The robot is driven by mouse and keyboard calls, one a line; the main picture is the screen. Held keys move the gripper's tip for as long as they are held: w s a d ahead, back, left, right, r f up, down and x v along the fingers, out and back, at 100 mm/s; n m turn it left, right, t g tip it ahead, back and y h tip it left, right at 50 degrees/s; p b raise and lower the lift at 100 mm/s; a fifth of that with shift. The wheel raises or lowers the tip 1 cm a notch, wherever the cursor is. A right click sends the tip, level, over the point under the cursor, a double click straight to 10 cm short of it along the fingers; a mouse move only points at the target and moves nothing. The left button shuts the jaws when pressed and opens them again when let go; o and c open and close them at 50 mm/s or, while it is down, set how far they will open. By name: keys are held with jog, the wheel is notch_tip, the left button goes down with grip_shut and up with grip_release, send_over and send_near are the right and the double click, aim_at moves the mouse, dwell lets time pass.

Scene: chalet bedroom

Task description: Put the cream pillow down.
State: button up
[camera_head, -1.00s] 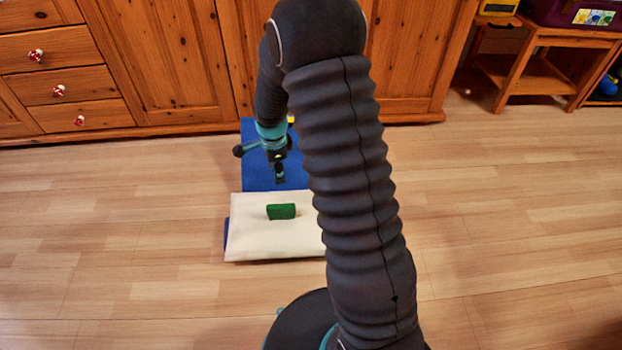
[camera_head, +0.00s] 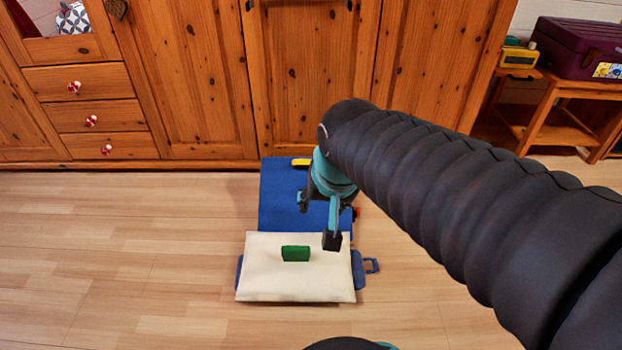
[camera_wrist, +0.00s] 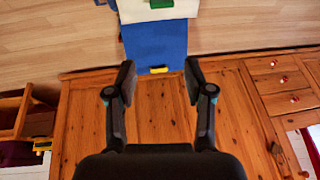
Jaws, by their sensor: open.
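The cream pillow (camera_head: 270,278) lies flat on the near part of a blue thing (camera_head: 285,205) on the wooden floor. Blue edges show past its left and right sides. A green block (camera_head: 296,253) sits on top of the pillow. In the wrist view the pillow (camera_wrist: 186,10) is at the top edge, partly cut off. My gripper (camera_head: 318,222) is open and empty, in front of the blue surface in the head view. In the wrist view its two fingers (camera_wrist: 160,76) stand apart with nothing between them.
A blue handle (camera_head: 371,265) sticks out right of the pillow. A yellow item (camera_head: 301,162) is at the blue thing's far end, by the wooden wardrobe (camera_head: 200,80). A small wooden stand (camera_head: 550,132) with a purple case (camera_head: 580,47) is at right. Floor at left is clear.

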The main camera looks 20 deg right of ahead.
jog(key=s+r+n+t, duration=0.1)
jog(key=s+n, duration=0.2)
jog(key=s, duration=0.3)
jog(key=shift+s+n, duration=0.3)
jog(key=shift+r+p, duration=1.05)
jog(key=shift+r, duration=0.05)
